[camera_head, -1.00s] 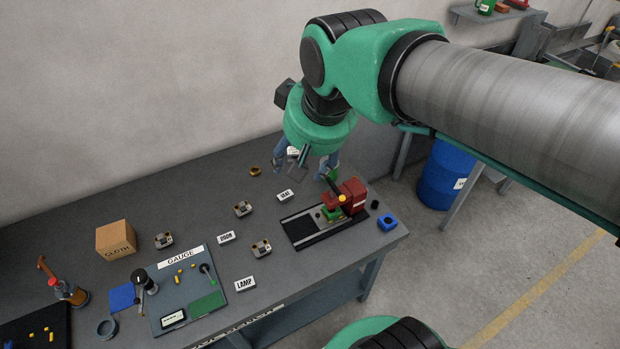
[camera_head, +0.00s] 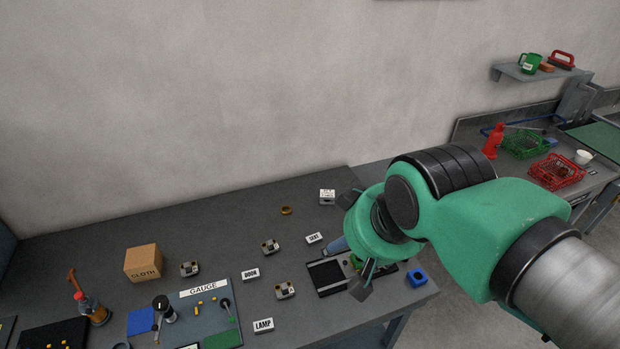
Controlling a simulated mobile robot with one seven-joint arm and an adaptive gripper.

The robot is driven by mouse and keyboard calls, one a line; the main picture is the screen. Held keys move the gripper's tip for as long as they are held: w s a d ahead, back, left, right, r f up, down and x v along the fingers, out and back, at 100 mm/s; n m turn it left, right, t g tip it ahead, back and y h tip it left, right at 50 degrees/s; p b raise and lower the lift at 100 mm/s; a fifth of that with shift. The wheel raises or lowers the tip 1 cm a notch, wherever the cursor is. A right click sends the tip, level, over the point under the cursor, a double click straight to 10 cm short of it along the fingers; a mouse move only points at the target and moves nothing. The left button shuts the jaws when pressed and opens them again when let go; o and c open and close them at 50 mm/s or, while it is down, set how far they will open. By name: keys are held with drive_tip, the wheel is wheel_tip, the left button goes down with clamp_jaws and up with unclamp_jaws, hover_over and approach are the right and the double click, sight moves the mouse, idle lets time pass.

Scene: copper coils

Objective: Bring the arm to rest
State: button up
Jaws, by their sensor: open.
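My green and black arm (camera_head: 480,225) reaches in from the right side of the head view. Its wrist hangs over the right end of the grey workbench (camera_head: 230,215). My gripper (camera_head: 345,255) is open, and only part of it shows beside and below the wrist; its fingertips are mostly hidden. It appears above or near the black slide fixture (camera_head: 327,277), most of which the wrist covers. I cannot tell the exact gap. I see nothing held.
A second bench with a red basket (camera_head: 556,172) stands at the right.

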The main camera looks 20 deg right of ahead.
wheel_tip(320, 180, down, 9)
drive_tip(key=b, duration=0.8)
drive_tip(key=shift+b, duration=0.35)
